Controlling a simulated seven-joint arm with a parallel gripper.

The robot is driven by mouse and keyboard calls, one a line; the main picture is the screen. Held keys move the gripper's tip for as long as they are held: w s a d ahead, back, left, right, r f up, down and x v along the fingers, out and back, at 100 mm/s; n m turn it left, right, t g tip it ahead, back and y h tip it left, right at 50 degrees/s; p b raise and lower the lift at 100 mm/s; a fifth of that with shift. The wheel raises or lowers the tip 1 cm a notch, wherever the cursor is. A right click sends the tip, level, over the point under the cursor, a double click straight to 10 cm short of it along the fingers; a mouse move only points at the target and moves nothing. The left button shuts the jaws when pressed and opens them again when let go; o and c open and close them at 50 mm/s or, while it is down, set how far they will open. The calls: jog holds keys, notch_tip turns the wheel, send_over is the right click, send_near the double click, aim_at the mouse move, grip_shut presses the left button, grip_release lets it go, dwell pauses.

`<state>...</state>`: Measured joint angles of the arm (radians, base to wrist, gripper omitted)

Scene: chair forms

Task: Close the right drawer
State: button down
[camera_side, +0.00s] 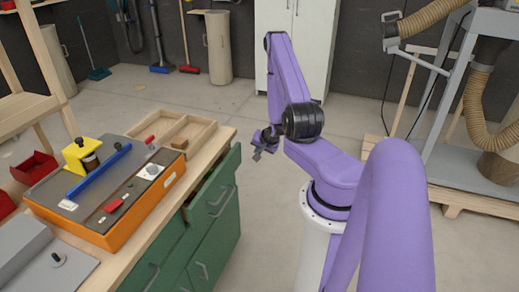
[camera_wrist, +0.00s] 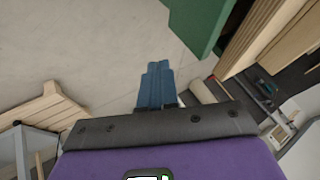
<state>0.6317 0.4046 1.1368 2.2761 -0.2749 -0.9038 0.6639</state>
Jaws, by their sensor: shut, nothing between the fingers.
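The right drawer (camera_side: 219,190) has a green front with a metal handle. It is at the top right of the workbench front and seems to stand out a little, with a dark gap at its left side. My gripper (camera_side: 263,145) is in the air to the right of the bench corner, apart from the drawer. In the wrist view my gripper's blue fingers (camera_wrist: 157,72) are together and empty. A green panel (camera_wrist: 200,22) lies beyond them at the top, with a gap between. I cannot tell whether this panel is the drawer front.
The workbench (camera_side: 225,137) carries an orange-sided machine (camera_side: 140,207) with a blue bar, and a shallow wooden tray (camera_side: 202,133). Red bins (camera_side: 35,168) are at the left. Bare floor (camera_side: 265,225) lies right of the bench. A metal-framed machine (camera_side: 470,175) stands farther right.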

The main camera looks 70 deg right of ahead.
aim_at(225, 169)
jog(key=s+a+f+m+t+y, duration=0.1)
jog(key=s+a+t+y, duration=0.35)
jog(key=a, duration=0.45)
jog(key=shift+g, duration=0.45)
jog(key=shift+w+r+x, duration=0.35)
jog(key=shift+r+x, duration=0.05)
jog(key=shift+x, duration=1.85)
jog(key=shift+w+r+x, duration=0.4)
jog(key=shift+x, duration=1.85)
jog(key=shift+w+r+x, duration=0.35)
jog(key=shift+x, duration=1.95)
jog(key=shift+w+a+r, duration=0.1)
jog(key=shift+w, duration=2.35)
